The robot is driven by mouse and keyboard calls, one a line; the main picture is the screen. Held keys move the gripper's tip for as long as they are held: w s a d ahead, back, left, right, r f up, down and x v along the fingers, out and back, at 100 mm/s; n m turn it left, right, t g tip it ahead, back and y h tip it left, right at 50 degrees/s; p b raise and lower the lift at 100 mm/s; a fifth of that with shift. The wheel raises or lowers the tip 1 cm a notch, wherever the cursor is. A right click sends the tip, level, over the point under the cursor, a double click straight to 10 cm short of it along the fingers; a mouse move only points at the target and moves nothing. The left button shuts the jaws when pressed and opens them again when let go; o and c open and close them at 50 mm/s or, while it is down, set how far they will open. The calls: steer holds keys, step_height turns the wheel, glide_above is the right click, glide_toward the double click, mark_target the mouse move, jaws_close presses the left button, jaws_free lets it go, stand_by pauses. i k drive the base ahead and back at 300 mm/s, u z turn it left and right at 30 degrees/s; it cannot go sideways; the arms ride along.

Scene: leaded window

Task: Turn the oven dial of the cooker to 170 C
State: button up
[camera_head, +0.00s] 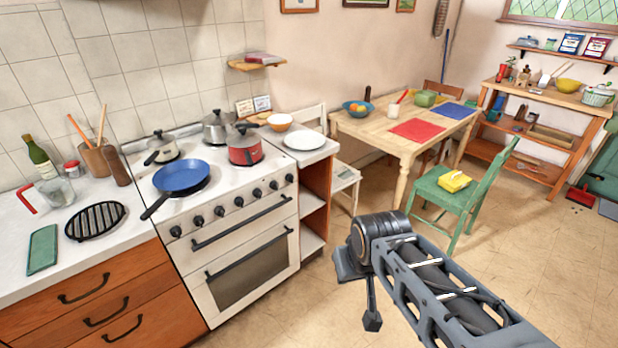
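The white cooker (234,228) stands against the tiled wall at the left. A row of several black dials runs along its front panel, from a left-end dial (176,231) through a middle dial (238,202) to a right-end dial (289,178). Their markings are too small to read, so I cannot tell which is the oven dial or its setting. The oven door (245,275) is shut. My arm comes in from the lower right and ends right of the cooker, apart from the dials. My gripper's fingers cannot be made out clearly at the arm's dark end.
A blue pan (181,177) sits on the hob, its handle reaching over the front left edge. A red pot (245,148) and two other pots stand behind. A green chair (463,195) and wooden table (372,127) stand right. The floor before the cooker is clear.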

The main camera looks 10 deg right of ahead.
mark_target(273, 184)
steer(key=z, duration=0.05)
steer(key=i, duration=0.9)
steer(key=u, duration=0.4)
